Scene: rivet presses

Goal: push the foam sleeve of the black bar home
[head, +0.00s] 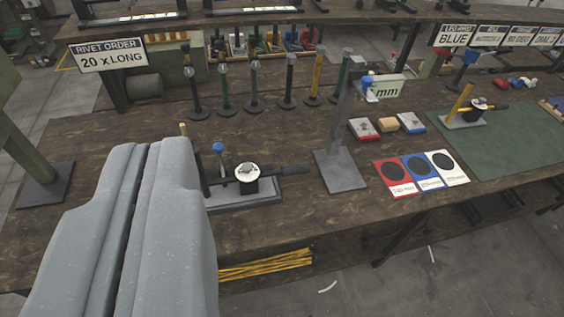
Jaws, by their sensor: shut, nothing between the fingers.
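A small press (246,178) with a round white dial stands on a grey base plate at the middle left of the bench. A black bar reaches right from it and carries a thicker dark sleeve (293,169) at its outer end. I cannot tell whether a gap lies under the sleeve. My gripper (146,150) fills the lower left, its two grey fingers shut together with nothing between them. Its fingertips are left of the press in the picture and hide the bench behind them, and perhaps part of the base's left end.
A grey stand (341,172) with a gauge rises right of the sleeve. Several upright bars on round feet line the back. A sign (107,55) reads "RIVET ORDER 20 x LONG". Colored cards (397,180) lie right. Another press (467,115) stands on the green mat (510,150).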

